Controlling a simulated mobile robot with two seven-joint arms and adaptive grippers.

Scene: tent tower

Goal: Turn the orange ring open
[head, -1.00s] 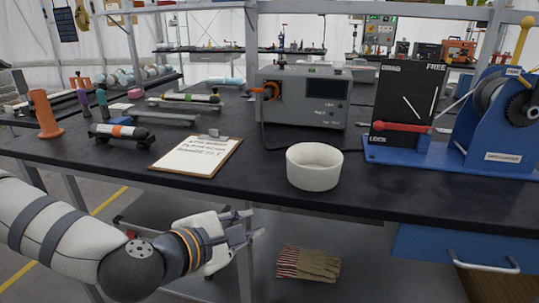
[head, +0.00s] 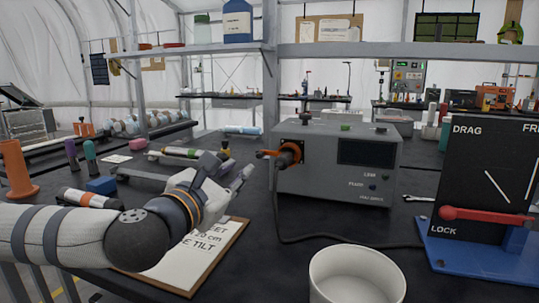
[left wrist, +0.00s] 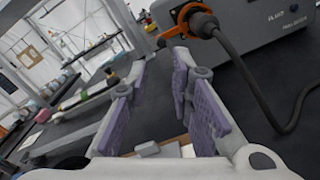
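The orange ring (head: 289,153) sits on the front left of the grey box (head: 340,165), with an orange lever on its left and a black cable hanging from it. It also shows at the top of the left wrist view (left wrist: 189,20). My left gripper (head: 237,178) is to the left of the ring, above the table, and does not touch it. Its purple-padded fingers stand apart with nothing between them in the left wrist view (left wrist: 160,95). My right gripper is not in view.
A clipboard (head: 232,238) lies under my left arm. A white bowl (head: 357,280) stands at the front. The black cable (head: 278,215) loops across the table. A panel with a red lever (head: 485,215) stands at the right. Shelves hang above the back.

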